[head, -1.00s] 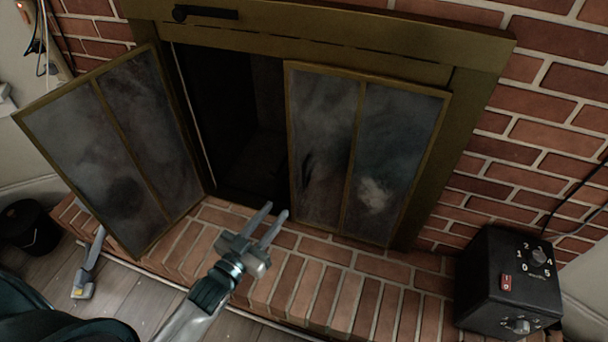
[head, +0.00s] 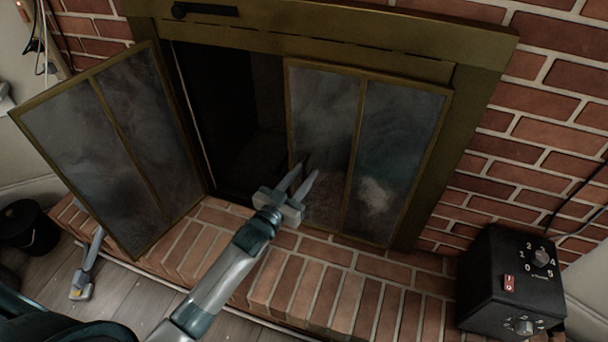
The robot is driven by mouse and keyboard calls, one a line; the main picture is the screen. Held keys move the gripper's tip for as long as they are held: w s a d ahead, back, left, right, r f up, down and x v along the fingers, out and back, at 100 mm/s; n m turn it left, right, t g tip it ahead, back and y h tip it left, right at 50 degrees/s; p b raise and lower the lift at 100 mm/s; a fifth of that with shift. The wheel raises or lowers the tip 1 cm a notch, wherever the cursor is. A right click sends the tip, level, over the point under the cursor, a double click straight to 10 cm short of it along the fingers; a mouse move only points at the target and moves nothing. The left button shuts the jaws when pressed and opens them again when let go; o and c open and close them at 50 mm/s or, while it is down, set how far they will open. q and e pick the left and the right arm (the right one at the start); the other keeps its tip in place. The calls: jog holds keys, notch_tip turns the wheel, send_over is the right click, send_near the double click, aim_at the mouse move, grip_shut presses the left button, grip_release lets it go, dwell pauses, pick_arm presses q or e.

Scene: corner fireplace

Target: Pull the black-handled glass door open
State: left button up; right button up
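The fireplace has two brass-framed glass doors. The left door (head: 110,150) stands swung outward over the hearth. The right door (head: 395,150) covers the right half of the opening; I cannot tell whether it is fully closed. A small black handle (head: 306,158) shows faintly near the right door's left edge, partly hidden by my fingers. Nothing shows between the fingers.
The dark firebox (head: 225,120) lies open between the doors. A brick hearth (head: 330,285) runs below. A black box with dials (head: 510,285) stands at right. A black lever (head: 205,10) sits on the top frame.

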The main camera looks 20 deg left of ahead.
pick_arm(q)
jog(key=shift+w, duration=0.3)
jog(key=shift+c, duration=0.4)
grip_shut()
jog(key=shift+s+d, duration=0.1)
jog(key=shift+s, duration=0.1)
